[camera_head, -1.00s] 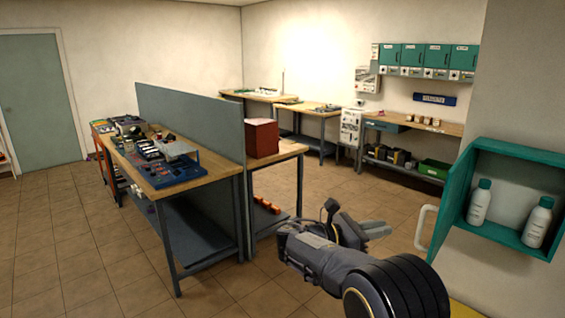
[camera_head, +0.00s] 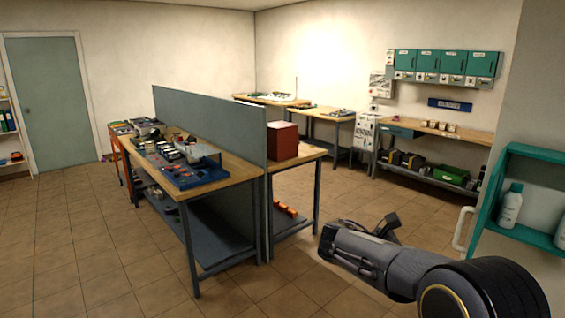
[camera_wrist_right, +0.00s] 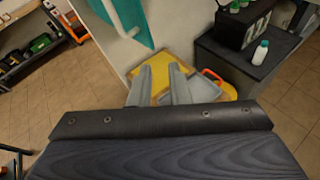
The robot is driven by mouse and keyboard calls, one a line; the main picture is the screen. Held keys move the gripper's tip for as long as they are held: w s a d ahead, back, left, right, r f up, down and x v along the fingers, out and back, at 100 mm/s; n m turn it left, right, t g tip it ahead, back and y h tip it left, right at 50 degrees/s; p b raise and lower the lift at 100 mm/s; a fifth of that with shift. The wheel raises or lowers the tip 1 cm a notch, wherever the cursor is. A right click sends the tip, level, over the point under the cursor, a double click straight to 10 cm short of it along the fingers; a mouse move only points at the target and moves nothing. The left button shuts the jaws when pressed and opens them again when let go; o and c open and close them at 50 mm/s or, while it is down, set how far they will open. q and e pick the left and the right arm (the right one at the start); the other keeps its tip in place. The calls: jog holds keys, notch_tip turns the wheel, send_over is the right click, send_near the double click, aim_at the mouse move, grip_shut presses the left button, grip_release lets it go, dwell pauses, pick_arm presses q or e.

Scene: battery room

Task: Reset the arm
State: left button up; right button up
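My right arm comes in from the lower right of the head view, bent over the floor. My right gripper (camera_head: 388,226) is partly hidden behind its forearm there. In the right wrist view my gripper's two grey fingers (camera_wrist_right: 160,76) stand apart with nothing between them; a yellow surface shows beyond the gap. No object is held. My left arm and left gripper are not in view.
An open teal wall cabinet (camera_head: 533,152) with white bottles (camera_head: 511,206) is at the right. A workbench (camera_head: 225,178) with tools stands at left by a grey partition (camera_head: 205,117). The wrist view shows a dark cabinet (camera_wrist_right: 240,62). Tiled floor is free at front left.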

jog(key=s+d+f+m+g+y, duration=0.1)
jog(key=s+d+f+m+y, duration=0.2)
jog(key=s, duration=0.4)
jog(key=s+d+f+m+g+y, duration=0.1)
jog(key=s+f+m+y, duration=0.3)
jog(key=s, duration=0.3)
jog(key=s+a+f+m+t+y, duration=0.1)
jog(key=s+a+m+t+y, duration=0.1)
jog(key=s+a+m+y, duration=0.3)
jog(key=s+a+f+m+t+y, duration=0.1)
jog(key=s+a+m+t+y, duration=0.2)
jog(key=s, duration=0.9)
jog(key=a+m+y, duration=0.2)
jog(key=a+m, duration=0.2)
jog(key=a, duration=0.1)
jog(key=shift+s+m+y, duration=0.15)
jog(key=shift+m+y, duration=0.25)
jog(key=shift+a, duration=0.1)
